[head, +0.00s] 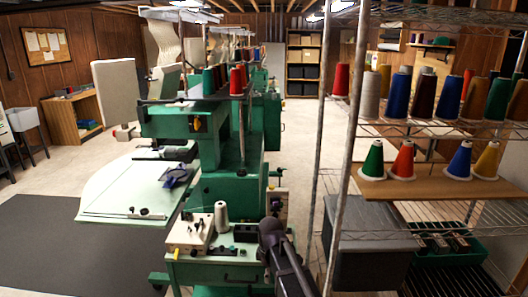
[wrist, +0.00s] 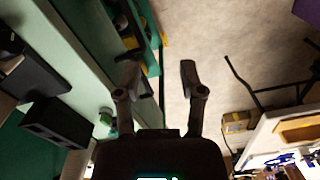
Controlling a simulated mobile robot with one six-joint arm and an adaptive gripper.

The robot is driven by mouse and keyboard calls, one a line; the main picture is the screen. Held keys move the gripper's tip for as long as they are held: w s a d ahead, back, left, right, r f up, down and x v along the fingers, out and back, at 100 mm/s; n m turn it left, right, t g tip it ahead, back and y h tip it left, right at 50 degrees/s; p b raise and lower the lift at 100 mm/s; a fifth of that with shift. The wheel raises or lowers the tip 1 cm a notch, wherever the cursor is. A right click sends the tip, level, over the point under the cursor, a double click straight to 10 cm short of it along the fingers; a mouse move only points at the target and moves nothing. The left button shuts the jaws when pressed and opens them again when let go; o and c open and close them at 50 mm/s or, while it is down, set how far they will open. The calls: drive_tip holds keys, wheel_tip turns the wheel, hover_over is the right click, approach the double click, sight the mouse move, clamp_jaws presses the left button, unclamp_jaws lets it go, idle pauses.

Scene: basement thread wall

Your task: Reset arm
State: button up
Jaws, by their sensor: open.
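My gripper (wrist: 160,72) shows in the wrist view with its two dark fingers apart. Nothing is between the fingers; pale floor and part of a green frame lie beyond them. In the head view my dark arm (head: 284,262) rises at the bottom centre, in front of the green embroidery machine's small front table (head: 215,268). I cannot make out the gripper's fingers in the head view.
A wire shelf rack (head: 440,130) with several coloured thread cones stands close on the right. The green embroidery machine (head: 230,175) fills the middle. A white thread cone (head: 221,217) stands on its front table. A dark mat (head: 70,250) lies clear at left.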

drive_tip(key=s+d+r+m+p, duration=0.2)
drive_tip(key=s+d+m, duration=0.4)
drive_tip(key=d+m, duration=0.1)
drive_tip(key=s+d+r+m+p, duration=0.2)
drive_tip(key=s+d+r+m, duration=0.1)
drive_tip(key=s+d+m, duration=0.3)
drive_tip(key=shift+d+m+p, duration=0.3)
drive_tip(key=shift+d+m, duration=0.6)
drive_tip(key=shift+d, duration=0.25)
